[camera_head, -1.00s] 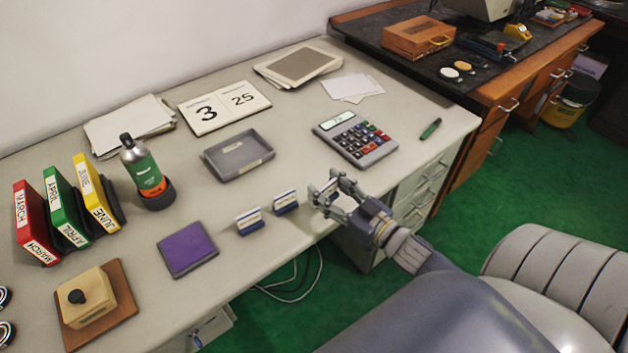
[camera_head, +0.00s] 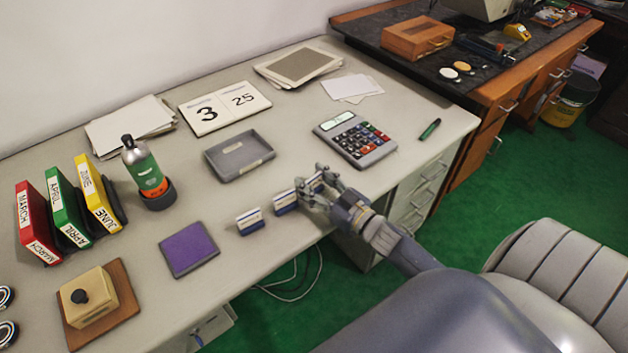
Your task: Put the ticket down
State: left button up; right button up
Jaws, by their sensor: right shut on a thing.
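Whether this ticket touches the desk I cannot tell. My left gripper is not in view.
The desk's front edge runs just below the gripper. A chair (camera_head: 560,275) stands at the right.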

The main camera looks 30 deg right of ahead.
jog(key=shift+f, duration=0.1)
jog(key=o, duration=1.1)
jog(key=shift+f, duration=0.1)
